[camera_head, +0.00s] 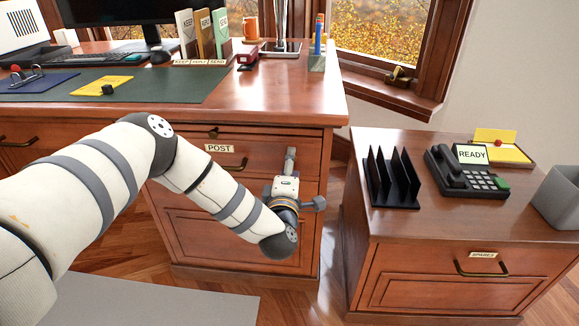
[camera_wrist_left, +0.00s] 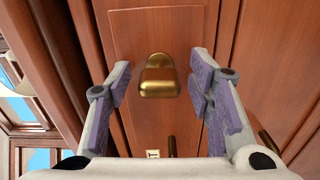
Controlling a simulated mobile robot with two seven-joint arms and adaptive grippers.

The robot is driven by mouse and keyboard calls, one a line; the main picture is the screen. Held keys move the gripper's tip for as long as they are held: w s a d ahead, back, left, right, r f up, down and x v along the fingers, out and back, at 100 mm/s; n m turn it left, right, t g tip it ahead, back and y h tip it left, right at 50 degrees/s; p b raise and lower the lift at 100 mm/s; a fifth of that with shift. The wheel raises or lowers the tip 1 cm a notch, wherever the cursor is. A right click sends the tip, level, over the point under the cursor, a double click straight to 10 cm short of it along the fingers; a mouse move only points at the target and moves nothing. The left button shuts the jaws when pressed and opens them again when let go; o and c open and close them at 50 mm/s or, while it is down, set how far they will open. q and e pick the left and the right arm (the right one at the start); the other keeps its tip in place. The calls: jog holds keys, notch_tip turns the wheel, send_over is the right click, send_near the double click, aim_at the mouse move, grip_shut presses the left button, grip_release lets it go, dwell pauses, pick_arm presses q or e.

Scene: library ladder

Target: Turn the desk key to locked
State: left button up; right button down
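In the left wrist view a rounded brass piece (camera_wrist_left: 158,78), which looks like the desk key, stands out from a reddish wooden panel. My left gripper (camera_wrist_left: 160,75) is open, with its purple-grey pads on either side of the piece and a clear gap to each. In the head view my left gripper (camera_head: 304,180) is in front of the right part of the desk (camera_head: 270,112) drawers, beside the POST drawer (camera_head: 275,153). The brass piece is hidden behind my gripper there. My right gripper is not in view.
A small brass fitting (camera_head: 213,132) sits above the POST label. To the right, a low cabinet (camera_head: 440,230) carries a black rack (camera_head: 392,178), a phone (camera_head: 467,172) reading READY and a grey bin (camera_head: 562,195). A floor gap separates desk and cabinet.

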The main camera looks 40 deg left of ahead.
pick_arm(q)
jog(key=v, duration=1.2)
